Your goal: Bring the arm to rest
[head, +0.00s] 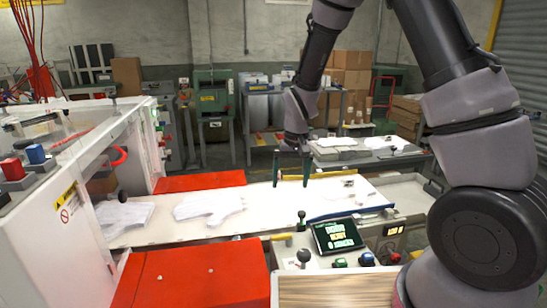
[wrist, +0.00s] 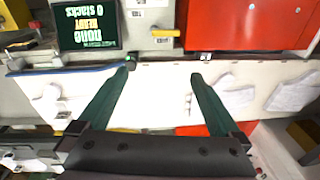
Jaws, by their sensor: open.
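My gripper (head: 291,168) hangs over the white conveyor bed in the head view, pointing down. Its two dark green fingers stand apart with nothing between them. In the wrist view my gripper (wrist: 163,75) is also open and empty above the pale surface. My arm bends down from the upper right of the head view. White film gloves (head: 210,207) lie flat on the bed (head: 270,200) to the left of the gripper; they also show in the wrist view (wrist: 235,95).
A control panel with a green-lettered screen (head: 337,235) stands in front of the bed. Red covers (head: 200,181) flank the bed, and a white machine (head: 60,240) fills the left. A wooden board (head: 335,290) is at the near edge. Tables and cardboard boxes (head: 350,75) stand behind.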

